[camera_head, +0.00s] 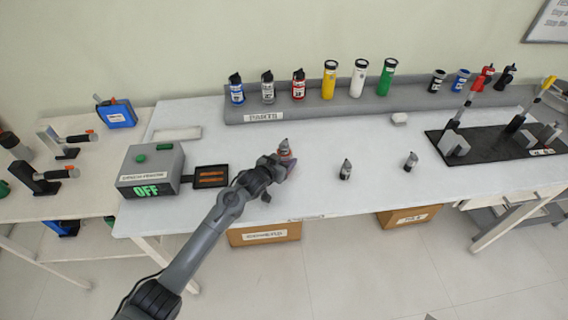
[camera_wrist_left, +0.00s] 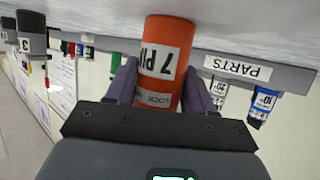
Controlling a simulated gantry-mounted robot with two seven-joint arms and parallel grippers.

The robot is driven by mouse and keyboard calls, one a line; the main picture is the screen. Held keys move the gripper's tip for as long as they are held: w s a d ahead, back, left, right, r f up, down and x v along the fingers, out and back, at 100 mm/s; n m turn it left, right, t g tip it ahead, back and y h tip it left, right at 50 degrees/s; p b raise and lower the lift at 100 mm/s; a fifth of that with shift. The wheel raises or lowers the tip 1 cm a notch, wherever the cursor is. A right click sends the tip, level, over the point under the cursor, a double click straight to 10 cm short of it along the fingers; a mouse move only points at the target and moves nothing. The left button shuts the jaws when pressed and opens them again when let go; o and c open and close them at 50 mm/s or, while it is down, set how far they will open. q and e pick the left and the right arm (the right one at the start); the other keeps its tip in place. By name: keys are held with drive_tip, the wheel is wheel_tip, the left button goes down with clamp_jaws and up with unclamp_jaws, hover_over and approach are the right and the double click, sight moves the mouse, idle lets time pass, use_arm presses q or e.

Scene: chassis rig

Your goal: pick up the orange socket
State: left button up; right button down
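My left gripper (camera_head: 284,165) is low over the white table. Its purple fingers (camera_wrist_left: 165,88) lie along both sides of the socket and appear to touch it. The socket's far end looks to be at or very near the table surface; a gap cannot be told. My right gripper is not in view.
Two grey-black sockets (camera_head: 345,170) (camera_head: 410,161) stand to the right on the white table (camera_head: 320,200). A box reading "OFF" (camera_head: 150,170) and a dark tray (camera_head: 210,177) are left. The grey parts shelf (camera_head: 400,97) holds several canisters behind.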

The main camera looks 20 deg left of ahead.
use_arm(q)
drive_tip(key=c, duration=0.5)
drive_tip(key=shift+r, duration=0.1)
drive_tip(key=shift+c, duration=0.2)
drive_tip(key=shift+r, duration=0.15)
